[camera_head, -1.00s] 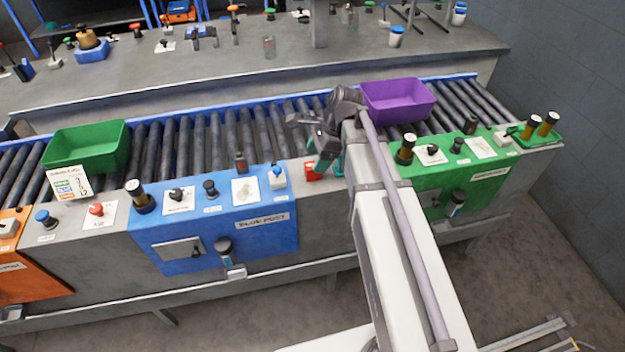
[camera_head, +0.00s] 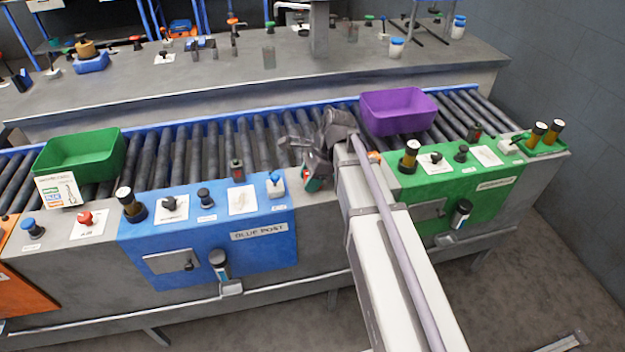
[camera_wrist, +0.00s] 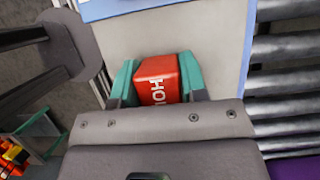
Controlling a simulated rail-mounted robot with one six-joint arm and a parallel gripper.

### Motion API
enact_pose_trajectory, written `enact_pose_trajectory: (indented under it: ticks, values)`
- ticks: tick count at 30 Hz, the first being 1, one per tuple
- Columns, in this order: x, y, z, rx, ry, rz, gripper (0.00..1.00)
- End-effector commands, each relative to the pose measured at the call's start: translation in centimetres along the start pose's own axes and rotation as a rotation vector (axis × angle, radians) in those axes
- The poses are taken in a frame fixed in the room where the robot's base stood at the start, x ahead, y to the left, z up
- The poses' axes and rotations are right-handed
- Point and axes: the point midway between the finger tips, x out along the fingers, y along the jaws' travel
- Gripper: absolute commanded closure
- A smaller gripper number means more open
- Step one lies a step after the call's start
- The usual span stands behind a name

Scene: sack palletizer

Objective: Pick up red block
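The red block (camera_wrist: 158,80) has white lettering on its face. In the wrist view it sits between the two teal fingertips of my gripper (camera_wrist: 158,84), which lie close against its left and right sides; I see no clear gap. In the head view my gripper (camera_head: 313,178) is low over the grey counter strip between the blue and green panels. There only a little red shows by the teal fingers, and the rest of the block is hidden. I cannot tell whether the block still touches the counter.
A purple bin (camera_head: 398,112) and a green bin (camera_head: 80,155) stand on the roller conveyor (camera_head: 215,150) behind the counter. A blue panel (camera_head: 210,240) with buttons is left of my gripper. A green panel (camera_head: 455,200) with buttons is to the right.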

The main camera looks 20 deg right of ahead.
Motion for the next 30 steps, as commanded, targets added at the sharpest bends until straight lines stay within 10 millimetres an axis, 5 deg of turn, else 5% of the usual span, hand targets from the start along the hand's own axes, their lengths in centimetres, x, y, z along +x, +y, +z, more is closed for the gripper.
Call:
enact_pose_trajectory:
  ticks: [8, 16, 30]
  values:
    - [0.0, 0.0, 0.0, 0.0, 0.0, 0.0, 0.86]
    - [-0.5, 0.0, 0.2, 0.0, 0.0, 0.0, 0.86]
    - [-9.3, 0.0, 3.9, 0.0, 0.0, 0.0, 0.86]
